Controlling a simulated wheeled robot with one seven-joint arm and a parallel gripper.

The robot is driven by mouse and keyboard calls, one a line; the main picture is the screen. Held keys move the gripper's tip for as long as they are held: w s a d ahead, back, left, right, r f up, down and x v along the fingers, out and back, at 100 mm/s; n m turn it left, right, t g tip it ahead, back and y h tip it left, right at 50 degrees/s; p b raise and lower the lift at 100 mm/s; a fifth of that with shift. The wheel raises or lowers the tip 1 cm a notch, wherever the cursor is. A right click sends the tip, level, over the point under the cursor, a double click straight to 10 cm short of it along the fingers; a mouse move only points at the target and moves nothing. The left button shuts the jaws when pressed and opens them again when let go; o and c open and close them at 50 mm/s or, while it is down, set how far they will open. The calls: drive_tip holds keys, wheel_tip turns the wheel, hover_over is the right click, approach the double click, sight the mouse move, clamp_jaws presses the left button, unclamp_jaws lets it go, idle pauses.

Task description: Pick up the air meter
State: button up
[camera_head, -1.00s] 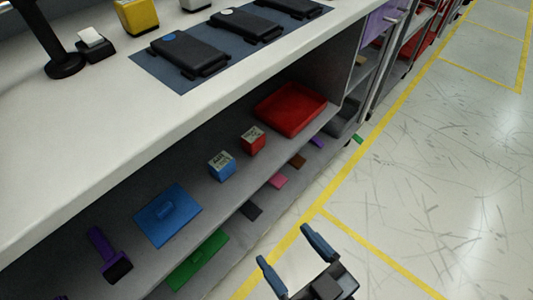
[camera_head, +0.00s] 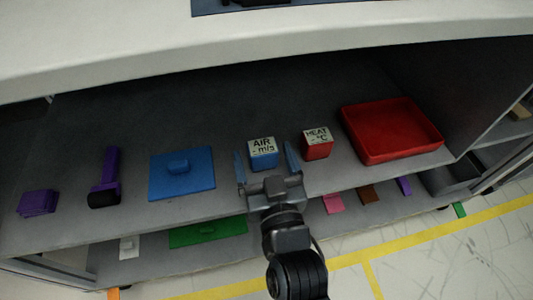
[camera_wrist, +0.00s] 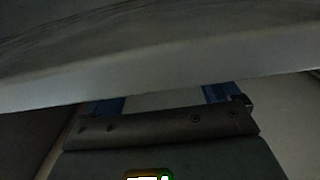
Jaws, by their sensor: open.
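The air meter (camera_head: 263,154) is a small blue cube with a white label reading "AIR - m/s". It sits on the grey shelf under the worktop, left of the red "HEAT" cube. My gripper (camera_head: 266,160) is open, with one blue finger to each side of the air meter in the head view. Whether the fingers are level with it or in front of it I cannot tell. In the wrist view, a pale slanting edge crosses in front of the blue fingers (camera_wrist: 218,93), and the air meter cannot be made out.
The red HEAT cube (camera_head: 317,145) stands close right of my right finger. A red tray (camera_head: 408,152) is further right. A blue lidded plate (camera_head: 182,185), a purple-handled tool (camera_head: 108,170) and a purple block (camera_head: 38,203) lie left. The worktop (camera_head: 120,60) overhangs the shelf.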

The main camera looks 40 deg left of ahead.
sight(261, 143)
drive_tip(key=b+x, duration=0.1)
drive_tip(key=x, duration=0.3)
drive_tip(key=shift+w+f, duration=0.1)
drive_tip(key=shift+w, duration=0.05)
drive_tip(key=c, duration=1.1)
drive_tip(key=shift+c, duration=0.2)
